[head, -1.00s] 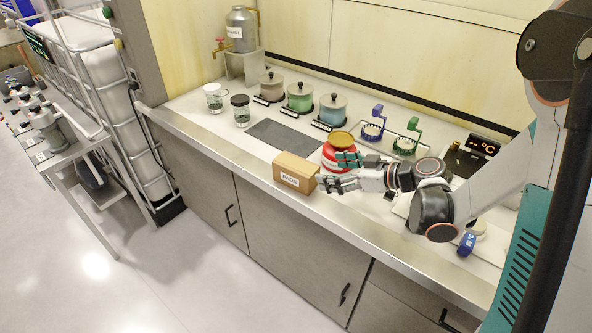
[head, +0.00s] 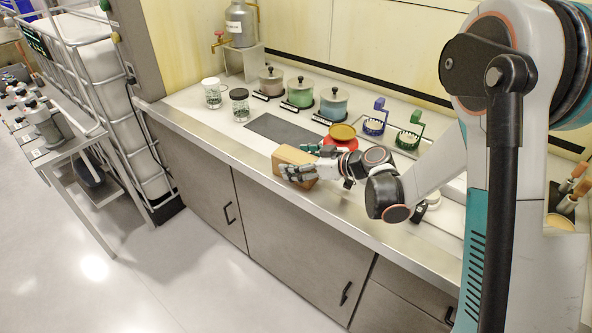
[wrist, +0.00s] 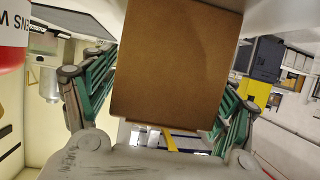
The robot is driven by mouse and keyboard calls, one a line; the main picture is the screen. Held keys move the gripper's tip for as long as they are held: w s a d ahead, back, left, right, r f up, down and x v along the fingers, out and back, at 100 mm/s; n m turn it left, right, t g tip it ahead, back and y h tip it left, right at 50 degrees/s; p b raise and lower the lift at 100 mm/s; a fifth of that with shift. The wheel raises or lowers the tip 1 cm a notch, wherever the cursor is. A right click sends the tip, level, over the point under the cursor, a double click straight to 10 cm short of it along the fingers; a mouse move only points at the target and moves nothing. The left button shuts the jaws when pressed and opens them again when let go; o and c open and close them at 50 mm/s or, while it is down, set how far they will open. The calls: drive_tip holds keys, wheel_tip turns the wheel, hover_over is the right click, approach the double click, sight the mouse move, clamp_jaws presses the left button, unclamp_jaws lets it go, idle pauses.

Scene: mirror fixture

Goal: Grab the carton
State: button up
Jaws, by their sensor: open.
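The carton (head: 287,156) is a brown box on the counter near its front edge, partly hidden by my gripper in the head view. My gripper (head: 308,162) is at the carton, with fingers on its near and far sides. In the wrist view the carton (wrist: 175,60) fills the middle, between the green-linked fingers of my open gripper (wrist: 160,85). I cannot tell whether the fingers touch it.
A red jar with a yellow lid (head: 342,133) stands close behind my gripper; its red side (wrist: 12,35) shows in the wrist view. A dark mat (head: 280,132) lies left of it. Several lidded pots (head: 301,95) stand behind. The counter's front edge (head: 240,163) is close.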

drive_tip(key=shift+w+a+f, duration=0.15)
drive_tip(key=shift+w+a, duration=0.1)
drive_tip(key=shift+a, duration=0.05)
drive_tip(key=c, duration=1.3)
drive_tip(key=shift+o, duration=0.2)
